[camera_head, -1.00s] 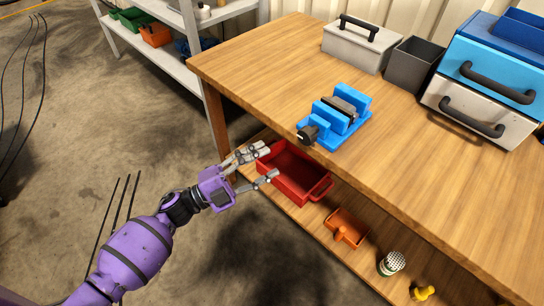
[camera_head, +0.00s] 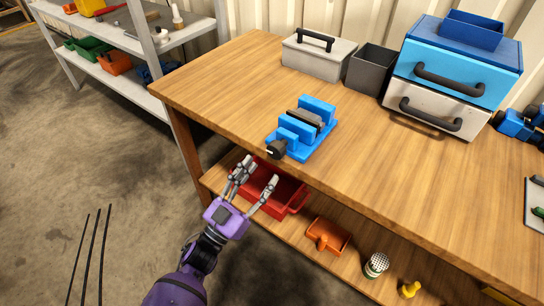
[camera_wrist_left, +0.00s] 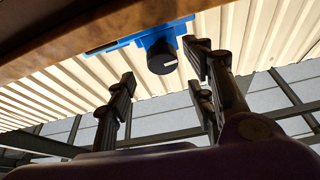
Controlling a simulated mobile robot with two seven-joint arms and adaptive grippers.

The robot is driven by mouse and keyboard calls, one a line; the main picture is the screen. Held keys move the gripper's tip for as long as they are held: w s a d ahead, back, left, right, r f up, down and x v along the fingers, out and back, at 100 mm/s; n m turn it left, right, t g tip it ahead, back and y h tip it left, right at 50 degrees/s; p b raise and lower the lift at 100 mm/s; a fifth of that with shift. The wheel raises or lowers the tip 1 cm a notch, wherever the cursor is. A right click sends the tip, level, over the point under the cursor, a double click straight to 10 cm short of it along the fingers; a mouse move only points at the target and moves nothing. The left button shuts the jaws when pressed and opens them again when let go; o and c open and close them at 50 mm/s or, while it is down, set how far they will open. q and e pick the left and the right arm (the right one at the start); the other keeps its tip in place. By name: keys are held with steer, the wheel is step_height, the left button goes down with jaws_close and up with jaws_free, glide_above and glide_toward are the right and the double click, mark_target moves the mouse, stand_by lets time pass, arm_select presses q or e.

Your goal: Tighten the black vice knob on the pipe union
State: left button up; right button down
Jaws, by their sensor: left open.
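The blue vice (camera_head: 318,116) sits near the front edge of the wooden table, with a dark grey piece (camera_head: 304,118) between its jaws; I cannot make out more of that piece. Its black knob (camera_head: 277,150) sticks out past the table's front edge. My left gripper (camera_head: 256,182) is open and empty, below and slightly left of the knob, apart from it. In the left wrist view, the black knob (camera_wrist_left: 162,62) shows above and between the open fingers (camera_wrist_left: 160,95), beyond their tips, with a pale mark on its face. My right gripper is not in view.
The wooden table (camera_head: 400,185) has free room right of the vice. A grey toolbox (camera_head: 316,56), a dark bin (camera_head: 370,69) and a blue drawer cabinet (camera_head: 458,70) stand at the back. A red tray (camera_head: 295,203) and an orange scoop (camera_head: 327,236) lie on the lower shelf.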

mark_target(274, 156)
arm_select(q)
steer(key=p+x, duration=0.1)
steer(key=x, duration=0.5)
steer(key=shift+d+r, duration=0.1)
steer(key=shift+d, duration=0.05)
steer(key=shift+c, duration=0.5)
steer(key=c, duration=1)
steer(key=shift+o, duration=0.2)
steer(key=shift+m+g+h, duration=0.3)
steer(key=shift+m+h, duration=0.1)
steer(key=shift+m, duration=0.4)
steer(key=o, duration=1.1)
steer(key=shift+d, duration=0.1)
steer(key=shift+c, duration=0.2)
steer(key=shift+s+a, duration=0.15)
steer(key=shift+a, duration=0.1)
steer(key=v, duration=1.1)
steer(key=shift+s+f, duration=0.2)
steer(key=shift+f, duration=0.05)
steer(key=shift+a, duration=0.15)
